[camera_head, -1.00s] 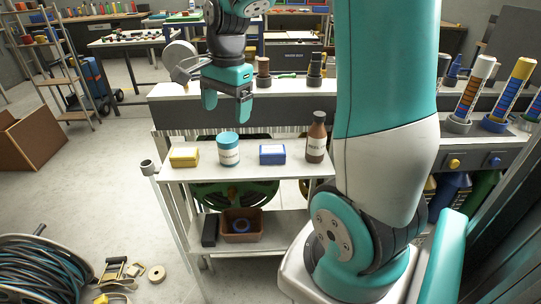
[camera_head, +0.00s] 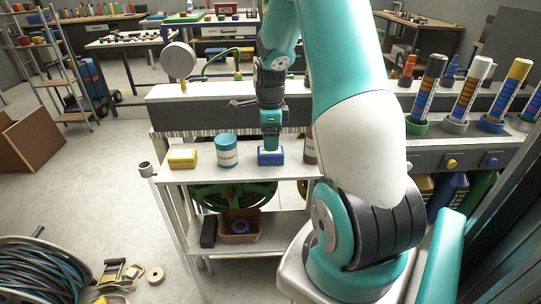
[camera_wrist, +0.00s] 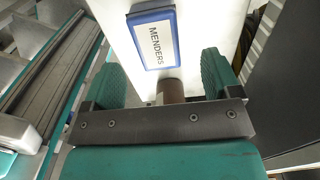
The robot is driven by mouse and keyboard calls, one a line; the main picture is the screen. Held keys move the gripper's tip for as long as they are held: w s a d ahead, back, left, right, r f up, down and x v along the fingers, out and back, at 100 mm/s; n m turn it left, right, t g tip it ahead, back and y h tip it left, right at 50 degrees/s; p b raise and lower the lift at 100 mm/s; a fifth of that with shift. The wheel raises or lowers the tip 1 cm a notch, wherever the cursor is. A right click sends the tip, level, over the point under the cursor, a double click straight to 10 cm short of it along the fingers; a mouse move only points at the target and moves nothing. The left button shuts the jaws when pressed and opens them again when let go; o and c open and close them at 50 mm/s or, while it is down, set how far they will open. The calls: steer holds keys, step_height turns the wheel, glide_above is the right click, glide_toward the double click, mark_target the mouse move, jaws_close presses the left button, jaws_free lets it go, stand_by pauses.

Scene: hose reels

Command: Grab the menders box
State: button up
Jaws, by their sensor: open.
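The menders box (camera_head: 271,157) is a small blue box with a white label on the upper shelf of the cart. In the wrist view its label reads MENDERS, and the box (camera_wrist: 153,40) lies just beyond the fingertips. My gripper (camera_head: 270,143) is over the box in the head view and hides part of its top. In the wrist view my gripper (camera_wrist: 160,75) is open, with teal fingers apart and nothing between them but the shelf and part of a brown object. I cannot tell whether the fingers touch the box.
On the same shelf (camera_head: 205,173) stand a yellow box (camera_head: 182,158) and a teal-lidded white jar (camera_head: 226,151) to the left. A brown bottle (camera_head: 310,147) stands close on the right, partly hidden by my arm. A grey bench ledge (camera_head: 200,117) runs behind.

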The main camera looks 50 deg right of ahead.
mark_target(270, 156)
step_height(270, 156, down, 6)
steer(key=shift+s+a+r+p, duration=0.1)
steer(key=shift+s+r+p, duration=0.1)
steer(key=shift+p, duration=0.2)
steer(key=c, duration=1.1)
steer(key=shift+w+r, duration=0.1)
